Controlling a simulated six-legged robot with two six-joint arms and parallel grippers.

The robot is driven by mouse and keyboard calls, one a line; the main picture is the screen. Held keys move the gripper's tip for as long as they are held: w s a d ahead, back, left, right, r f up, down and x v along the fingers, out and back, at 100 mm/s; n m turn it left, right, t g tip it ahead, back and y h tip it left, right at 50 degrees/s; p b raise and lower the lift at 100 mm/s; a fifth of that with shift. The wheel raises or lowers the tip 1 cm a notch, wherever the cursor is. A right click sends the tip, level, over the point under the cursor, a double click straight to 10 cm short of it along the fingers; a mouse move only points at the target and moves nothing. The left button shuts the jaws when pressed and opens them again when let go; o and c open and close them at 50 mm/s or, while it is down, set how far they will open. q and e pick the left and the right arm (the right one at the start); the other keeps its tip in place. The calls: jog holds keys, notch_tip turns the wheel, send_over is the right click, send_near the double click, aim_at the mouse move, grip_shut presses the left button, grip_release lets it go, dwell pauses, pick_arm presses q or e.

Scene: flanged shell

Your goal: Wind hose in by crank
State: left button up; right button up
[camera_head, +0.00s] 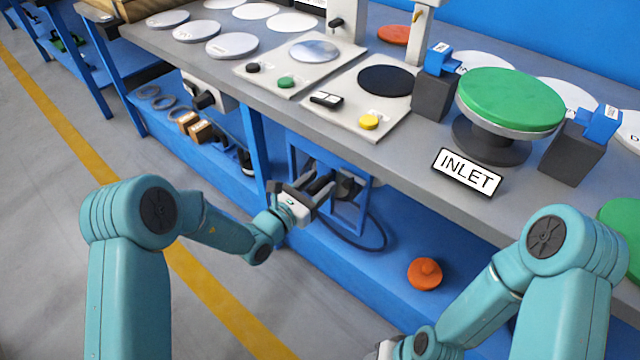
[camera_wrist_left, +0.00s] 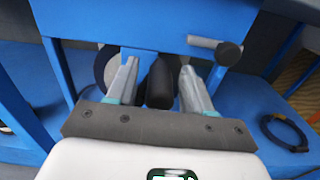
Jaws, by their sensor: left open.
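A dark hose reel (camera_head: 348,187) sits in a blue frame (camera_head: 364,205) under the bench, partly hidden by my left gripper (camera_head: 318,184). In the left wrist view, my left gripper's fingers (camera_wrist_left: 159,75) stand apart, one on each side of a black cylindrical grip (camera_wrist_left: 160,85). I cannot tell whether either finger touches it. A grey rod with a dark knob (camera_wrist_left: 228,53) sticks out to the right of the fingers. The dark hose (camera_head: 370,240) loops down onto the lower shelf. Only a sliver of my right gripper's body shows at the bottom edge; its fingers are hidden.
An orange knobbed part (camera_head: 426,273) lies on the blue lower shelf (camera_head: 335,262). A green-topped flange (camera_head: 512,98) and an INLET sign (camera_head: 468,172) stand on the grey bench top. The blue frame closely borders my left gripper. The floor in front is clear.

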pick_arm(q)
jog(key=shift+w+d, duration=0.3)
jog(key=shift+w, duration=0.1)
jog(key=shift+c, duration=0.3)
grip_shut()
jog(key=shift+d, duration=0.1)
jog(key=m+b, duration=0.1)
jog(key=s+d+f+m+b, duration=0.1)
jog(key=m, duration=0.1)
jog(key=shift+d+f, duration=0.15)
jog(key=shift+d, duration=0.05)
jog(key=shift+s+d+f+m+b, duration=0.25)
jog(key=shift+m+b, duration=0.1)
jog(key=shift+m, duration=0.35)
jog(key=shift+s+d+f+m+b, duration=0.1)
jog(key=shift+d+f+m+b, duration=0.15)
jog(key=shift+m, duration=0.45)
jog(key=shift+s+d+f+m+b, duration=0.15)
jog(key=shift+s+f+m+b, duration=0.2)
jog(key=shift+m, duration=0.35)
jog(key=shift+w+r, duration=0.1)
jog(key=shift+w, duration=0.05)
